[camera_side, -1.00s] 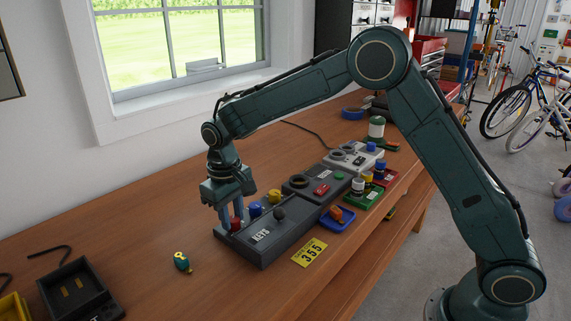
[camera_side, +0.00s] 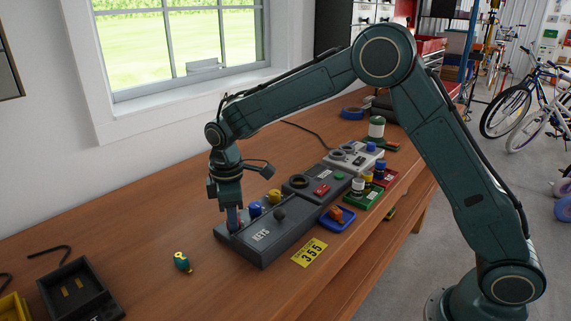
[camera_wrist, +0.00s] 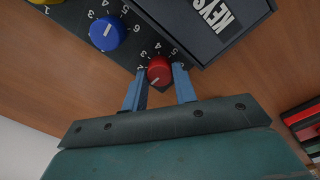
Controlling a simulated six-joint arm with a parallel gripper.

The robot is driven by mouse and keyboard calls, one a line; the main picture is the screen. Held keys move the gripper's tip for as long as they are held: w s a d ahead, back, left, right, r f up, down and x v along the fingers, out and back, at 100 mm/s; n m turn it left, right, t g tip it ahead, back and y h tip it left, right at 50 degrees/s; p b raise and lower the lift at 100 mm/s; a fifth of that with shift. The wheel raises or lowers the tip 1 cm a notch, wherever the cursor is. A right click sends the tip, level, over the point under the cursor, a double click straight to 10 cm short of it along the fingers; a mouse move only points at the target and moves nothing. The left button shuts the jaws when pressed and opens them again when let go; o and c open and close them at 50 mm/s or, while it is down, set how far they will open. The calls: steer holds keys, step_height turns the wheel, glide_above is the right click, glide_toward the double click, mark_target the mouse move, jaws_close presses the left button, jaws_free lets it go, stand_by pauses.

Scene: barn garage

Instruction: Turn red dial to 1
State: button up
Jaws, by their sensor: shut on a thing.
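The red dial (camera_wrist: 159,71) shows in the wrist view, with its white pointer line aimed to the lower left. Several white digits, among them a 4 and a 5, are printed around its upper side; I cannot read exactly which digit the pointer meets. My gripper (camera_wrist: 160,84) has one blue finger on each side of the red dial, closed on it. In the side view my gripper (camera_side: 233,218) points straight down at the near left end of the dark control box (camera_side: 262,248) and mostly hides the red dial.
A blue dial (camera_wrist: 107,33) sits close beside the red one, and a yellow dial (camera_side: 274,196) is farther along. A small teal object (camera_side: 182,262) lies on the open bench to the left.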

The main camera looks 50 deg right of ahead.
steer(key=shift+n, duration=0.4)
steer(key=o, duration=1)
steer(key=shift+m, duration=0.4)
